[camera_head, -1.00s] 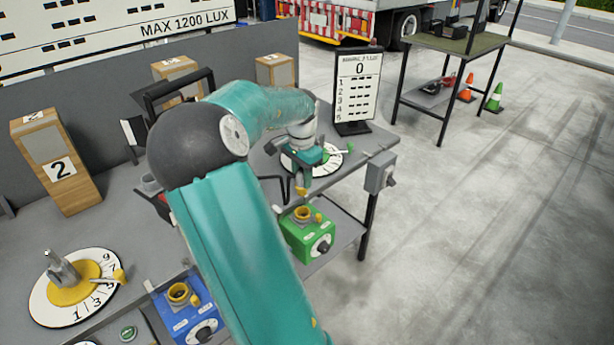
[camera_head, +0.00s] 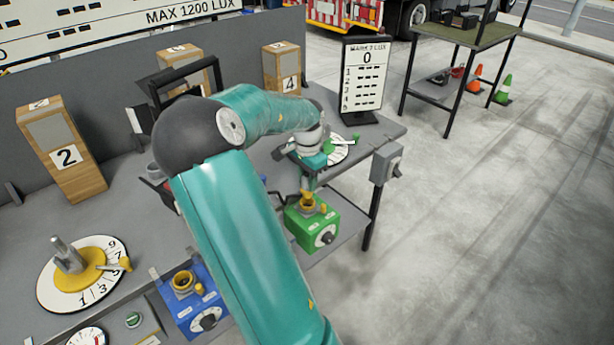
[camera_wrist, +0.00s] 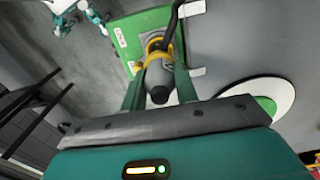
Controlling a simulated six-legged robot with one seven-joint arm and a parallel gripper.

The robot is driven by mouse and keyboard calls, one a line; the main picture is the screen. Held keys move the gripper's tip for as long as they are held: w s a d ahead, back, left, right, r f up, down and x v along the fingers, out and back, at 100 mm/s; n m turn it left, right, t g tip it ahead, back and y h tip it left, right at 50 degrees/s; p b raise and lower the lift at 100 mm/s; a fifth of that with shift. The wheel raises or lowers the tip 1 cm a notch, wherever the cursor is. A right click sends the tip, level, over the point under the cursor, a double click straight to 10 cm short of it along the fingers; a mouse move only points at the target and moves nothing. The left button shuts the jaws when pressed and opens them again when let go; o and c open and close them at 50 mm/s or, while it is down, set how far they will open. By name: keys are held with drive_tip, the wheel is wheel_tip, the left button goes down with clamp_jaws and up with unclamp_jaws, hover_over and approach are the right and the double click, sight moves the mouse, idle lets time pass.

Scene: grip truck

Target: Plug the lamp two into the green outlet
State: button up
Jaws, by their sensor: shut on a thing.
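The green outlet (camera_head: 303,233) is a green box with a yellow-ringed socket on top and a dark dial on its front. My gripper (camera_head: 308,188) is right above that socket, pointing down. In the wrist view my gripper (camera_wrist: 160,88) is shut on a grey plug (camera_wrist: 160,78) with a black cable (camera_wrist: 172,22). The plug lines up with the yellow ring on the green outlet (camera_wrist: 128,42). I cannot tell how deep the plug sits in the socket. A wooden box marked 2 (camera_head: 62,130), perhaps lamp two, stands at the left of the bench.
A blue outlet (camera_head: 178,315) stands left of the green one. A grey switch box (camera_head: 386,163) is on the bench's right edge. A dial disc with a yellow centre (camera_head: 52,292) is at the front left. A black sign (camera_head: 366,75) stands behind.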

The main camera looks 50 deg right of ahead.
sight(307, 192)
drive_tip(key=shift+f, duration=2.4)
idle(1.9)
drive_tip(key=o, duration=1.5)
drive_tip(key=shift+c, duration=0.2)
drive_tip(key=shift+r, duration=0.1)
drive_tip(key=shift+r, duration=2.4)
